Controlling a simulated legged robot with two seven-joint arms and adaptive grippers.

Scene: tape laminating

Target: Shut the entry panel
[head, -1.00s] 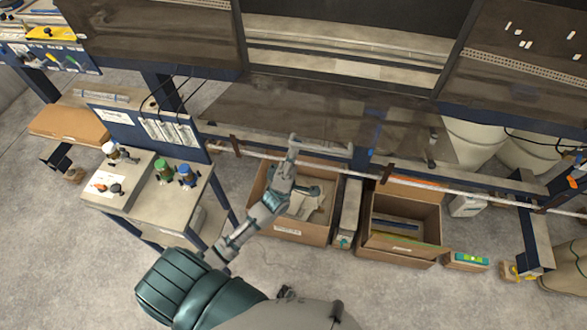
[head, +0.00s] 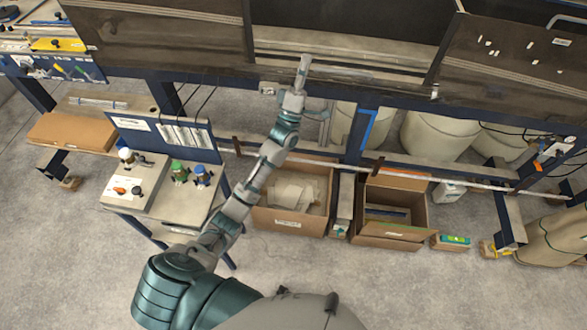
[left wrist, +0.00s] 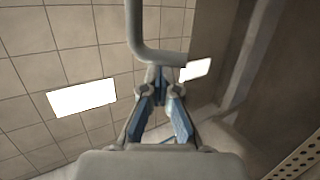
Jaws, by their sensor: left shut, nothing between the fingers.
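My left gripper (head: 303,68) is shut and empty, at the front edge of the dark workbench, in front of its middle opening (head: 350,48). In the left wrist view my left gripper (left wrist: 160,95) points upward, its fingers together just below a bent grey bar (left wrist: 153,55), apparently a handle. I cannot tell whether they touch. The entry panel no longer hangs below the bench; its present surface is hard to make out in the head view, perhaps foreshortened along the front edge. My right gripper is not in view.
Below the bench stand open cardboard boxes (head: 397,232) and pale bins (head: 437,133). A small side table (head: 185,218) with figures stands at left. A white rail (head: 440,182) crosses under the bench. The floor in front is clear.

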